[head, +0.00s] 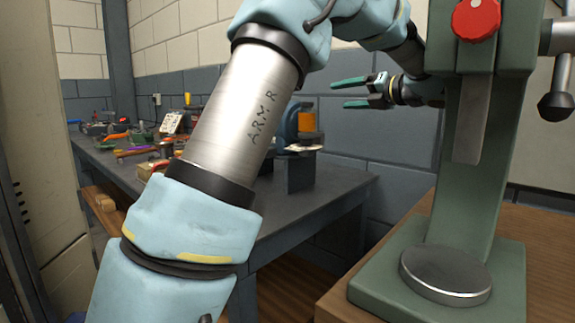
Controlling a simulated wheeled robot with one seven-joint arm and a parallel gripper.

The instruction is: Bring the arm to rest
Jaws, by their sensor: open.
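My gripper (362,93) shows in the head view, right of the middle, at the end of my raised arm. Its two green fingers point left and stand apart with nothing between them. It is in the air beside the left side of a green press, and its wrist end is partly hidden behind the press column. My arm crosses the left and middle of the view and hides part of the workbench.
The green press (480,190) with a red knob (476,18) and a round metal plate (446,272) stands on a wooden table (350,300) at right. A grey workbench (330,185) behind my arm holds several tools, a blue device (291,122) and an orange cylinder (307,121). A cabinet (35,120) stands at left.

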